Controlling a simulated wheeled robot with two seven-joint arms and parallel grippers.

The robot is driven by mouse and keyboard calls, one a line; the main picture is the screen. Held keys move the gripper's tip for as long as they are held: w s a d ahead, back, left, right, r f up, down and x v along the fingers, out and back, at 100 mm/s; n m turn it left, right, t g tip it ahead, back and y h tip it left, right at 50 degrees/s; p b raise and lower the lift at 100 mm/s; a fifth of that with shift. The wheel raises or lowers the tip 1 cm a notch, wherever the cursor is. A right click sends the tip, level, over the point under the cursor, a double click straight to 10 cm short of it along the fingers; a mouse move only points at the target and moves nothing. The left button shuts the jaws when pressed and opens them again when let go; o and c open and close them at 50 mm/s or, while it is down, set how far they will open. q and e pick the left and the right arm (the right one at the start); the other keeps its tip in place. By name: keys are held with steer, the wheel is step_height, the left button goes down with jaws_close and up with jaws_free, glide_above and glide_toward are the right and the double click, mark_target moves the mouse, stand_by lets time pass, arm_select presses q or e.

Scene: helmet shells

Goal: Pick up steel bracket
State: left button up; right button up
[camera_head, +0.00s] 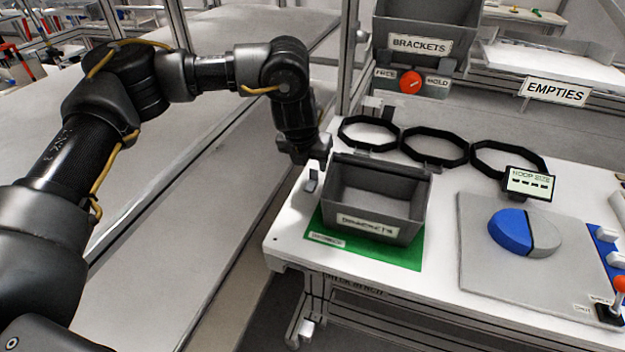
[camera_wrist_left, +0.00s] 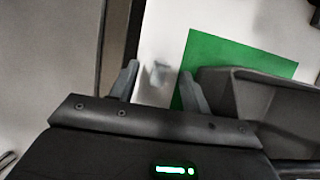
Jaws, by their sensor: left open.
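A small shiny grey shape, which looks like the steel bracket (camera_wrist_left: 157,78), lies on the white bench top in the left wrist view. It shows between my left fingertips, but its outline is blurred. My left gripper (camera_head: 316,178) points down at the bench's left edge, beside the grey brackets bin (camera_head: 378,234). In the left wrist view the gripper (camera_wrist_left: 160,73) has its two fingers apart, with nothing held. I cannot tell its height above the bracket. In the head view I cannot make out the bracket by the gripper. My right gripper is not in view.
The brackets bin stands on a green mat (camera_head: 316,240) close to the gripper's right, and its visible inside looks empty. Several black hoops (camera_head: 434,146) stand behind it. Another brackets bin (camera_head: 420,20) is higher up behind.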

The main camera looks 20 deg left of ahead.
mark_target(314, 170)
arm_select(q)
steer(key=x, duration=0.4)
steer(key=shift+w+d+f, duration=0.1)
steer(key=shift+d+f, duration=0.15)
steer(key=shift+f, duration=0.05)
jaws_close()
steer(key=shift+r, duration=0.1)
